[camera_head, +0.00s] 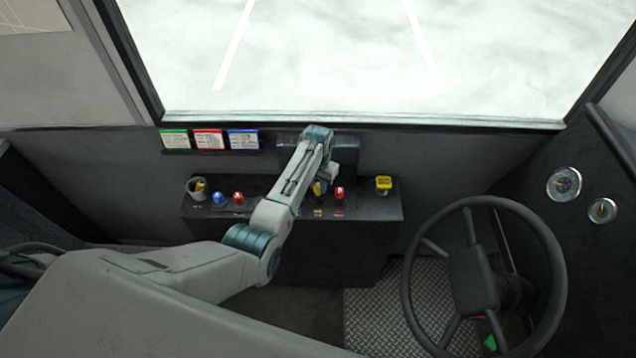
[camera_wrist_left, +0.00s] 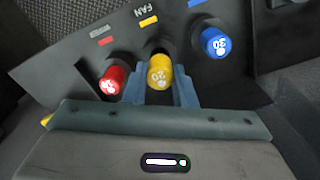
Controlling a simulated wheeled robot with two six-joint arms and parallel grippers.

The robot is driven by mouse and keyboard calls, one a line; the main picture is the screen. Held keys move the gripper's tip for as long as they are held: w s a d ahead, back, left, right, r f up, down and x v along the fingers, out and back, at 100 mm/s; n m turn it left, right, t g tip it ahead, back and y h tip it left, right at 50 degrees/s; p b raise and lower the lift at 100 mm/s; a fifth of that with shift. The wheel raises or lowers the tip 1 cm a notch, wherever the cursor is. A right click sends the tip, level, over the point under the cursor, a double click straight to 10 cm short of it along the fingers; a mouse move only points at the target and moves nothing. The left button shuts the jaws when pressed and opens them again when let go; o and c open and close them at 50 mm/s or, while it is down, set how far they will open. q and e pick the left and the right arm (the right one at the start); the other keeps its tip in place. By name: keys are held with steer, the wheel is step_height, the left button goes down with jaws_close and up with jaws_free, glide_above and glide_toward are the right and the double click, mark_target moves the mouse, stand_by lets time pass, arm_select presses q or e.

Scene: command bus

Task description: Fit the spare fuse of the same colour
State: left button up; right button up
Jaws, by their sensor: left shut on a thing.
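In the left wrist view, my left gripper (camera_wrist_left: 158,97) is shut on a yellow fuse (camera_wrist_left: 159,72) marked 20, one finger on each side. The fuse is at the panel below the FAN label and a yellow mark; whether it is fully seated is unclear. A red fuse (camera_wrist_left: 112,79) stands left of it and a blue fuse (camera_wrist_left: 213,42) right. In the head view, my arm partly covers the yellow fuse (camera_head: 318,188); a red fuse (camera_head: 339,194) shows beside it. Another blue fuse (camera_head: 219,199) and red fuse (camera_head: 238,198) stand further left. My right gripper is out of view.
A grey cup (camera_head: 196,190) with something yellow in it stands at the dark console's (camera_head: 368,208) left end. A yellow item (camera_head: 383,185) stands right of the fuses. Green, red and blue-edged cards (camera_head: 208,139) are behind. The steering wheel (camera_head: 474,280) is at the right.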

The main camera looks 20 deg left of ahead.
arm_select(q)
steer(key=shift+f+b, duration=0.8)
steer(key=shift+f, duration=0.45)
stand_by(0.9)
steer(key=o, duration=1)
steer(key=shift+r, duration=0.1)
step_height(320, 180, up, 11)
steer(key=shift+f+b, duration=0.2)
steer(key=shift+b, duration=0.4)
